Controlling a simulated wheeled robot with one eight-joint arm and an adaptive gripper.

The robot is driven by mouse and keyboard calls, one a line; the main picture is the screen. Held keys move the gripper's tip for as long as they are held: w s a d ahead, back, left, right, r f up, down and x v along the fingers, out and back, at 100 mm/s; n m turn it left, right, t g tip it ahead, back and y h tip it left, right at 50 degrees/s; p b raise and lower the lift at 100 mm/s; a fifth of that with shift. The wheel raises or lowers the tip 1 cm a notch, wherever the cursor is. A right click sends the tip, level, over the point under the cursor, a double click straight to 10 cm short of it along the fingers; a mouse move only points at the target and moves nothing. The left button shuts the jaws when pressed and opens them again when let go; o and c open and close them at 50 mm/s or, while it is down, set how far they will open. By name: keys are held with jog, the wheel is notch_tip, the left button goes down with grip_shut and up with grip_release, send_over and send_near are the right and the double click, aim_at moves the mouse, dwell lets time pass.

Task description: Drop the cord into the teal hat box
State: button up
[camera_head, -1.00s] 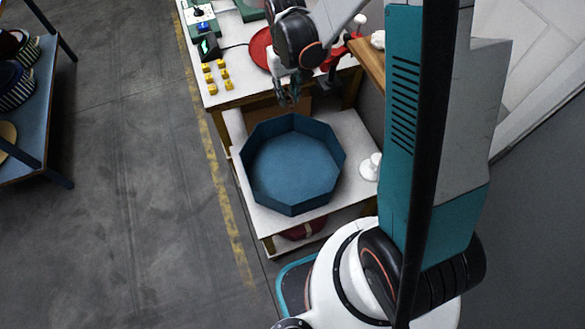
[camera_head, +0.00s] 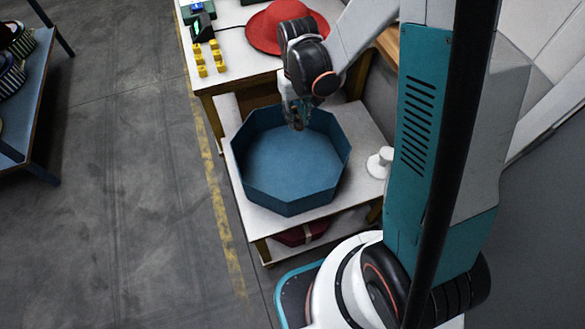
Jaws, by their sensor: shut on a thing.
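The teal hat box (camera_head: 289,168) is an open, eight-sided box standing on a white shelf table in the middle of the view. It looks empty inside. My gripper (camera_head: 298,124) points down over the box's far part, near its far rim. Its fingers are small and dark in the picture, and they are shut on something. The held thing is too small to make out, and I cannot see the cord clearly anywhere.
A white table (camera_head: 240,62) behind bears a red hat (camera_head: 268,28) and several yellow blocks (camera_head: 206,59). A white spool-like thing (camera_head: 381,160) stands right of the box. A dark red box (camera_head: 300,233) lies on the lower shelf. Open floor (camera_head: 120,190) lies left.

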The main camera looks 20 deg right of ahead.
notch_tip(320, 180, down, 7)
jog(key=b, duration=0.4)
jog(key=shift+r, duration=0.2)
jog(key=o, duration=0.9)
notch_tip(320, 180, up, 12)
jog(key=shift+r, duration=0.1)
jog(key=shift+s, duration=0.1)
dwell(0.4)
